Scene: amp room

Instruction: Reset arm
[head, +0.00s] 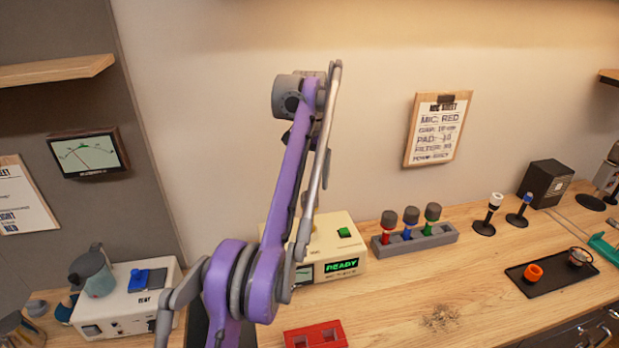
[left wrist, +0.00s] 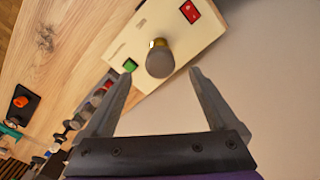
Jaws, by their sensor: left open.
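My left arm, with purple links, rises from the bottom of the head view in front of the wall and bends at a grey joint high up. Its gripper cannot be made out there. In the left wrist view my left gripper (left wrist: 162,74) is open, its two grey fingers spread wide with nothing held between them. Beyond the fingertips is a cream box (left wrist: 190,50) with a grey knob on a gold stem (left wrist: 160,60), a green button (left wrist: 130,65) and a red panel (left wrist: 190,11). My right gripper is not in view.
In the head view the cream box (head: 351,247) reads READY, partly behind my arm. A grey rack (head: 440,237) holds several microphones. A black tray (head: 545,290) with an orange ring, a red block (head: 316,334) and another cream device (head: 118,313) stand on the wooden counter.

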